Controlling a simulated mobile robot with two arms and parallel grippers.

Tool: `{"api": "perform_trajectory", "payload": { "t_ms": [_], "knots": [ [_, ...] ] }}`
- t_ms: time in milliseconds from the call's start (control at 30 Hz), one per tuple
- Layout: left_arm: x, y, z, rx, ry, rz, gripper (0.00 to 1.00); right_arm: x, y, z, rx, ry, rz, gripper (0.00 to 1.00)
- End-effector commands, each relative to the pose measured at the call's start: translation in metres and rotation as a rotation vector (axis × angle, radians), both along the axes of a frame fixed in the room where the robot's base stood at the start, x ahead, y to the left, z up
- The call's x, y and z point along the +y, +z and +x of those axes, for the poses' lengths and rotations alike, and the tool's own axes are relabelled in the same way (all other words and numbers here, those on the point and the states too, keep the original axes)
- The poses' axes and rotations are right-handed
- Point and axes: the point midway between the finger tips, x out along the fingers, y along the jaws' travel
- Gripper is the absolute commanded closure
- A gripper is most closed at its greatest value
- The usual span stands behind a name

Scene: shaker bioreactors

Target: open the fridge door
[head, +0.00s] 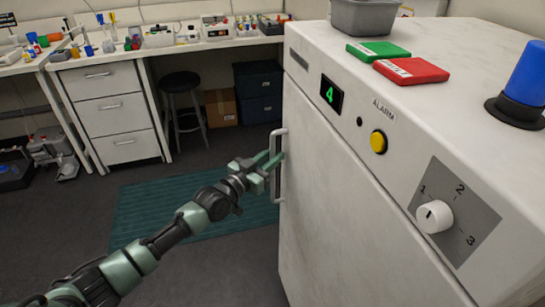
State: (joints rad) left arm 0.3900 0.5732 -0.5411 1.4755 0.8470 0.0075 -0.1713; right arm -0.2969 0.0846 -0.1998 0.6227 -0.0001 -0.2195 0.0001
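The fridge (400,120) is a white, scuffed cabinet filling the right of the head view. Its front door (340,190) looks closed, flush below the control panel. A grey vertical bar handle (277,190) stands out at the door's left edge. My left gripper (273,162) reaches in from the lower left, with its green fingers at the upper part of the handle. Whether the fingers are closed on the bar or only beside it cannot be made out. My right gripper is not in view.
The panel has a green "4" display (332,93), a yellow alarm button (378,142) and a white dial (435,216). Red (411,70) and green (378,51) boxes, a grey bin (364,17) and a blue lamp (524,75) sit on top. Open floor with a teal mat (150,205) lies left.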

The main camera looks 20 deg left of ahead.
Motion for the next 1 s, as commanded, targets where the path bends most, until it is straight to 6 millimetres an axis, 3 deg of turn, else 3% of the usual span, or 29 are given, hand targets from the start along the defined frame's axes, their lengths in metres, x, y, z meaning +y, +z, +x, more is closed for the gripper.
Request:
{"api": "perform_trajectory", "payload": {
  "t_ms": [100, 167, 200, 1000],
  "knots": [
    [0.0, -0.0002, -0.0002, 0.0, 0.0, 0.0, 0.8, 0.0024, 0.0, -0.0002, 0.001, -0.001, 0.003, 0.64],
    [0.0, -0.0002, -0.0003, 0.0, 0.0, 0.0, 0.96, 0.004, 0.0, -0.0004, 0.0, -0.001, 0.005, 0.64],
    [0.0001, -0.0003, -0.0003, 0.0, 0.0, 0.0, 1.0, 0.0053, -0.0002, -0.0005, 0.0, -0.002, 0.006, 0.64],
    [0.0003, -0.0006, -0.0004, 0.001, 0.0, 0.0, 1.0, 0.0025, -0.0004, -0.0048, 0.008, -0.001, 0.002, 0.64]
  ]
}}
